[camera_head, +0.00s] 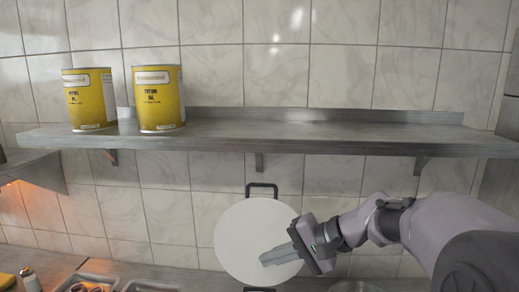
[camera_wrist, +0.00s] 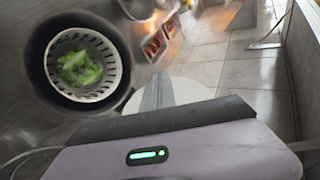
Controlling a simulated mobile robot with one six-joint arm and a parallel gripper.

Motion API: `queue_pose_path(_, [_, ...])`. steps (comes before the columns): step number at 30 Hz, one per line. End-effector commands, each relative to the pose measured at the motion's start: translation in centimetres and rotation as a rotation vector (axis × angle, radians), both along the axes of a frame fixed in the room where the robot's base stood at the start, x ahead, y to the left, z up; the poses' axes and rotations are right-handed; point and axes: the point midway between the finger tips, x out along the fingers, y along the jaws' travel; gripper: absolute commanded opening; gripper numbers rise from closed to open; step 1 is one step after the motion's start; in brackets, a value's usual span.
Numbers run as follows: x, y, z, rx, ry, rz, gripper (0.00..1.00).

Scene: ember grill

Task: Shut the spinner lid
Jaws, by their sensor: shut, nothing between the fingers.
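The spinner lid (camera_head: 240,235) is a white round disc that faces me, raised upright in front of the tiled wall in the head view. A dark handle-like loop (camera_head: 261,187) shows at its top edge. Part of the lid (camera_wrist: 192,91) also shows behind the fingers in the wrist view. The spinner (camera_wrist: 38,62) is a dark round bowl with a white slotted basket (camera_wrist: 120,78) and green leaves (camera_wrist: 80,68) inside; its top is uncovered. My gripper (camera_head: 264,261) is shut and empty, its fingertips overlapping the lid's lower part in the picture. I cannot tell whether they touch it.
A metal shelf (camera_head: 330,143) spans above the lid, with two yellow cans (camera_head: 91,100) (camera_head: 158,98) on its left. Small trays (camera_head: 88,282) (camera_head: 150,287) and a shaker (camera_head: 30,279) stand on the counter at lower left. A metal rim (camera_head: 355,286) shows at lower right.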

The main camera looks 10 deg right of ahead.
Motion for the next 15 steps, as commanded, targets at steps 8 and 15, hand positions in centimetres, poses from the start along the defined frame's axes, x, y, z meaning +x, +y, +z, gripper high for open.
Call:
queue_pose_path(8, [15.1, -12.1, 7.8, 0.409, -0.264, -0.190, 0.00])
queue_pose_path(15, [17.7, -14.6, 7.2, 0.471, -0.346, -0.244, 0.00])
